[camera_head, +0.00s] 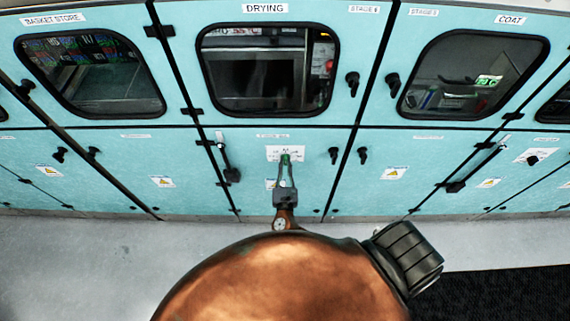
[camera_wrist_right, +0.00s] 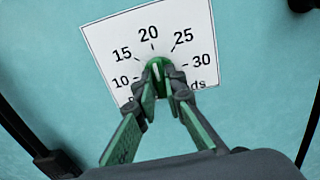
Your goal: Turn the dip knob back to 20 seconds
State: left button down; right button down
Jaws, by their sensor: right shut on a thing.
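The dip knob (camera_wrist_right: 157,65) is green and sits at the lower middle of a white dial plate (camera_wrist_right: 118,42) in the right wrist view. The plate carries the numbers 10, 15, 20, 25 and 30 in an arc, with 20 at the top. The lower words are partly hidden by my fingers. My right gripper (camera_wrist_right: 161,85) is shut on the knob, with one fingertip on each side. The knob's exact pointing direction is hard to tell. In the head view my right gripper (camera_head: 286,165) reaches the dial plate (camera_head: 272,154) below the DRYING window. My left gripper is out of view.
The plate is on a pale blue cabinet front (camera_head: 330,190) with black door handles (camera_head: 333,155) nearby. A dark bar latch (camera_head: 231,174) is left of my gripper. Windows marked BASKET STORE, DRYING and COAT run above. Grey floor (camera_head: 90,260) is clear at left.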

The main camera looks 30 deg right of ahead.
dwell(0.4)
jog(key=c, duration=2)
grip_release()
jog(key=v, duration=1.2)
